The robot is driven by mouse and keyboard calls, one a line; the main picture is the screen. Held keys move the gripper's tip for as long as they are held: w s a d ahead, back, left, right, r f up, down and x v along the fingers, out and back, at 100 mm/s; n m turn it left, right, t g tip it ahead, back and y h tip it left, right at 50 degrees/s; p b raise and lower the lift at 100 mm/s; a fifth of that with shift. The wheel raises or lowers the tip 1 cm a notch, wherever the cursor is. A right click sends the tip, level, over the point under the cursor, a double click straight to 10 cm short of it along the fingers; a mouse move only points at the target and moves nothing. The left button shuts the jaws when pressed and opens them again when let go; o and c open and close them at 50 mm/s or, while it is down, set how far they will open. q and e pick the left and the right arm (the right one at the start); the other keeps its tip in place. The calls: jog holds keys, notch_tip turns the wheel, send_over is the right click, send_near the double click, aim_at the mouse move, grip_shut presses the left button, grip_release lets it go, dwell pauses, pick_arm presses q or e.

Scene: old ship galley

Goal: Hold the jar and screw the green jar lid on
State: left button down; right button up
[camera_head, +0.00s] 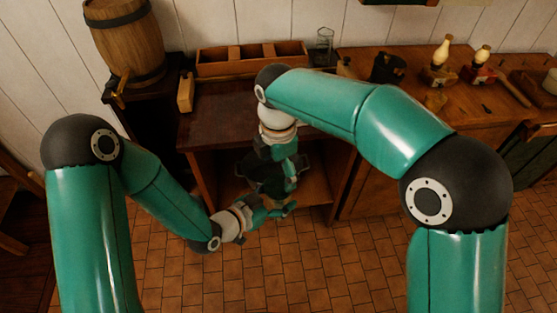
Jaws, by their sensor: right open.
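My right gripper (290,178) points down in front of the open shelf unit, below the bend of my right arm. It is open, and I see nothing clearly between its fingers. My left gripper (280,210) reaches in from the left, low and close beneath the right one. Its fingers are small and dark here, so I cannot tell whether they are open or hold anything. I cannot make out the jar or the green lid; the grippers and arms cover much of that area.
The dark worktop (225,128) has bare room at its left. Behind it stand a wooden compartment box (222,67) and a clear glass vessel (323,45). A barrel (125,45) is at the left.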

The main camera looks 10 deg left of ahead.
aim_at(278, 184)
jog(key=shift+f, duration=2.6)
jog(key=shift+c, duration=0.3)
jog(key=c, duration=1.1)
jog(key=m, duration=0.5)
jog(key=shift+c, duration=0.2)
jog(key=m, duration=1.6)
jog(key=o, duration=1.4)
jog(key=shift+c, duration=0.2)
